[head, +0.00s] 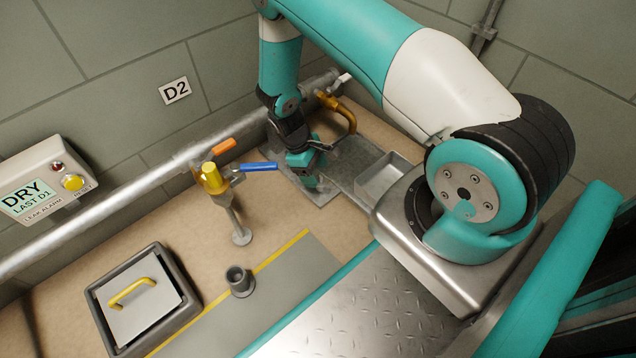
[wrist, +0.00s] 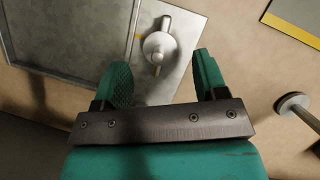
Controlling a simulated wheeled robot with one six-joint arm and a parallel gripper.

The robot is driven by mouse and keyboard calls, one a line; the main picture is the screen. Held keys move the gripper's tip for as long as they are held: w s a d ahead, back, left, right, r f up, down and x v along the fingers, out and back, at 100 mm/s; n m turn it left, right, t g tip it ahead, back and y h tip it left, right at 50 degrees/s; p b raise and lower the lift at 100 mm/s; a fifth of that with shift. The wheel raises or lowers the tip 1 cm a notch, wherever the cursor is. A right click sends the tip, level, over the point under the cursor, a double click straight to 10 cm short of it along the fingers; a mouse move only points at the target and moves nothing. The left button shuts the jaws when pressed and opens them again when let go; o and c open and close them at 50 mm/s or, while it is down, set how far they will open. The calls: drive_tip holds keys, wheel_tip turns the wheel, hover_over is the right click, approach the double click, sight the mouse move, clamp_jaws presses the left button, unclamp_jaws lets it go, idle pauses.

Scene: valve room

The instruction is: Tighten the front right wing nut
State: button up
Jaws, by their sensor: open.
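In the wrist view a pale metal wing nut (wrist: 157,48) with a round hub sits on a grey metal plate (wrist: 190,22). Its wings run nearly up and down in the picture, and a small yellow mark lies on the plate to its left. My gripper (wrist: 163,75) is open, with one green finger on each side of the nut's line and the nut just beyond the fingertips. No contact shows. In the head view my gripper (head: 308,172) points down over the plate (head: 322,205) and hides the nut. I cannot tell from this which other wing nuts are there.
A brass pipe (head: 345,108) rises behind my gripper. A valve with a blue lever (head: 258,166) and an orange lever (head: 218,147) stands to its left. A grey open box (head: 385,172) is on the right. A yellow-handled hatch (head: 135,295) lies front left.

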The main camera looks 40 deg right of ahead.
sight(321, 184)
drive_tip(key=shift+b+x, duration=0.45)
drive_tip(key=shift+x, duration=0.75)
drive_tip(key=c, duration=0.9)
